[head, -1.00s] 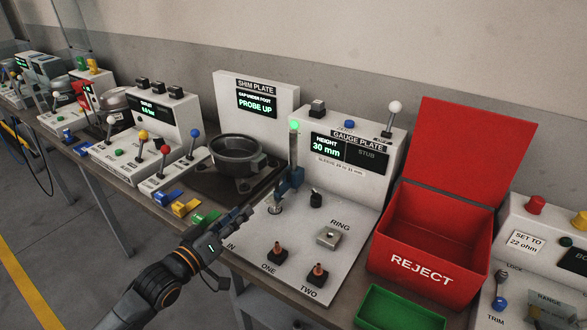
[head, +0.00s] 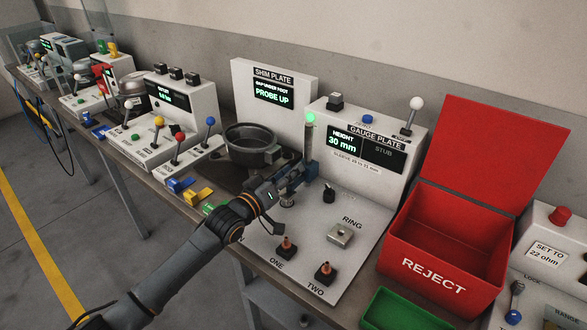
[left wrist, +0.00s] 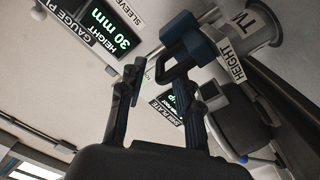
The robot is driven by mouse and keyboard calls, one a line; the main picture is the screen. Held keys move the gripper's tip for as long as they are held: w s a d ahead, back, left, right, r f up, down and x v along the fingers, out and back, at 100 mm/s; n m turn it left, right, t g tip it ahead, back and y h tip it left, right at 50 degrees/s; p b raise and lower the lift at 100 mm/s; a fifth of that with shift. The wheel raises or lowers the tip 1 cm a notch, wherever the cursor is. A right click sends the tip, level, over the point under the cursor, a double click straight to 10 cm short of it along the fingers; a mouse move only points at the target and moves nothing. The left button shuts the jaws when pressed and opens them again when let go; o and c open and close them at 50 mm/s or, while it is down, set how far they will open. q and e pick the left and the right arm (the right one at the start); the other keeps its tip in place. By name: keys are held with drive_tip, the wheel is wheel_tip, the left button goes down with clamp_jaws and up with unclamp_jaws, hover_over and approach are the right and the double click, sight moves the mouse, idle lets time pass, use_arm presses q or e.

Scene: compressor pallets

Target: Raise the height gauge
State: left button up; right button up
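The height gauge is a slim post (head: 308,138) with a green light on top, on the gauge plate (head: 350,215). A blue slider handle sits low on it and shows in the left wrist view as a blue bracket (left wrist: 184,46). The display (head: 342,138) reads HEIGHT 30 mm. My left gripper (head: 290,178) is at the blue handle, partly covering it in the head view. In the left wrist view its fingers (left wrist: 163,78) are apart, with the handle close to the right-hand fingertip; contact cannot be told. My right gripper is not in view.
A metal ring block (head: 341,235) and two copper-topped plugs, marked ONE (head: 286,248) and TWO (head: 325,273), stand on the plate. A dark round bowl (head: 252,142) is left of the gauge. An open red reject bin (head: 433,275) stands right.

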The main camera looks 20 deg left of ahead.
use_arm(q)
drive_tip(key=shift+x, duration=0.95)
drive_tip(key=shift+c, duration=0.2)
clamp_jaws()
